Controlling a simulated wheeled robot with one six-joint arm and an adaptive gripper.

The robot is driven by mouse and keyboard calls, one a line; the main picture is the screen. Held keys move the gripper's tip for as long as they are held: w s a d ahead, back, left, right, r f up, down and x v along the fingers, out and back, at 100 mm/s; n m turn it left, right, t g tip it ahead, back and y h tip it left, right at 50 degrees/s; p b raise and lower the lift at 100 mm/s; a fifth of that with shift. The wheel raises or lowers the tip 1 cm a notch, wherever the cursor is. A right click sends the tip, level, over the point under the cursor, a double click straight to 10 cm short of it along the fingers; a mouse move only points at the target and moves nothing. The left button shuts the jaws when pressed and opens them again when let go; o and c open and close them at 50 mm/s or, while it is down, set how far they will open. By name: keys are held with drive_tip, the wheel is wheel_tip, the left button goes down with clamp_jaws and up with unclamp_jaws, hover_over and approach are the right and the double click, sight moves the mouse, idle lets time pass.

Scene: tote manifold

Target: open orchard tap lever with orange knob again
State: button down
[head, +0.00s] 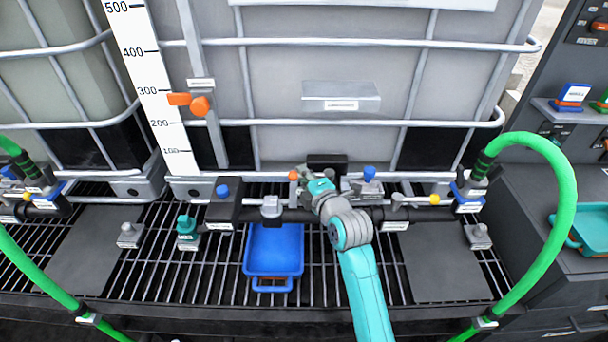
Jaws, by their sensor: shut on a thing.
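A small orange knob (293,175) shows on the dark pipe manifold (290,216), in front of the big caged tank. My gripper (302,176) is at this knob, at the end of my teal and grey arm. Its fingers are small and partly hidden by my wrist; it appears shut on the orange-knobbed lever. The lever's own bar and its angle are mostly hidden behind my gripper. A blue knob (369,173) stands just right of my gripper, and another blue knob (222,191) sits further left on the manifold.
A blue tray (272,252) lies on the grating below the manifold. A teal-topped fitting (187,230) stands left of it. A green hose (566,200) arcs at the right. A level scale (150,75) with orange sliders (200,106) hangs on the tank.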

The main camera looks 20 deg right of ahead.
drive_tip(key=shift+s+n+g+y, duration=0.5)
drive_tip(key=shift+n+y, duration=0.4)
drive_tip(key=shift+y, duration=0.25)
drive_tip(key=shift+s+n+g+y, duration=0.35)
drive_tip(key=shift+s+n+y, duration=0.2)
drive_tip(key=shift+n+y, duration=0.5)
drive_tip(key=shift+s+n+g+y, duration=0.5)
drive_tip(key=shift+n+y, duration=0.25)
drive_tip(key=shift+y, duration=0.55)
drive_tip(key=c, duration=1.2)
unclamp_jaws()
drive_tip(key=shift+o, duration=0.2)
drive_tip(key=v, duration=1.2)
